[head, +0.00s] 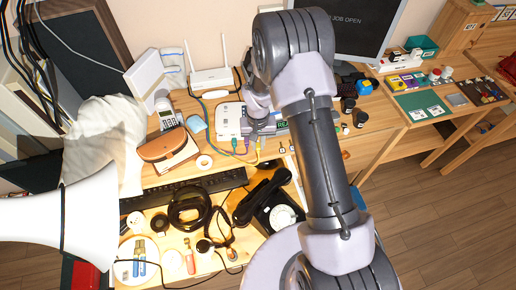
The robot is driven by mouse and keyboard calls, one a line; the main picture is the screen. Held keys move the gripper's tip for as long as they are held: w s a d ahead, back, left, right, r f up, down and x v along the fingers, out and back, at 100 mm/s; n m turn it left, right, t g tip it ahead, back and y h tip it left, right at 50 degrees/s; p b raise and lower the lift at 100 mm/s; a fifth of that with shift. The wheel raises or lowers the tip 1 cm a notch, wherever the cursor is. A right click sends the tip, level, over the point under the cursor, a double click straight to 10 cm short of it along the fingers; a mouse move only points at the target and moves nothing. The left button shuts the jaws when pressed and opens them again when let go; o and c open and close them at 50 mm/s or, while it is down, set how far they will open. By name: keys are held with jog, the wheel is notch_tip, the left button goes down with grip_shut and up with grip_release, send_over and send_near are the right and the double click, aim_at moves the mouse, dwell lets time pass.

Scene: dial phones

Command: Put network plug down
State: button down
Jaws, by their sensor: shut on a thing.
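My gripper (254,136) is at the right side of a white network box (228,118) on the wooden desk, low over its front edge. It is shut on the network plug, which is too small and too covered by the gripper to make out. Coloured cables, among them a yellow one (257,154) and a purple one (246,145), come out just below the gripper. I cannot tell whether the plug touches the box or the desk. My arm hides the desk to the right of the gripper.
A black dial phone (284,217) with its handset and a black keyboard (190,190) lie in front. A white router (212,79) stands behind. A brown pouch (165,146) and a cordless phone (166,112) are to the left. Little desk is free around the gripper.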

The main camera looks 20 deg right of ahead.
jog(key=shift+f+b, duration=0.4)
jog(key=shift+f, duration=1)
jog(key=c, duration=1.4)
grip_release()
notch_tip(320, 180, up, 14)
jog(key=p, duration=0.4)
notch_tip(320, 180, up, 10)
jog(key=r+t, duration=0.1)
send_over(258, 146)
jog(key=s, duration=0.2)
jog(key=s+a+r+t, duration=0.1)
jog(key=s+r, duration=0.4)
jog(key=s, duration=0.2)
jog(key=s+a+r+m+t+y, duration=0.1)
jog(key=s+r+t, duration=0.1)
jog(key=s+r, duration=0.3)
jog(key=s+a+r+m+t+y, duration=0.1)
jog(key=s+a+r, duration=0.1)
jog(key=s+r, duration=0.4)
jog(key=shift+s+t, duration=0.4)
jog(key=shift+s, duration=1.7)
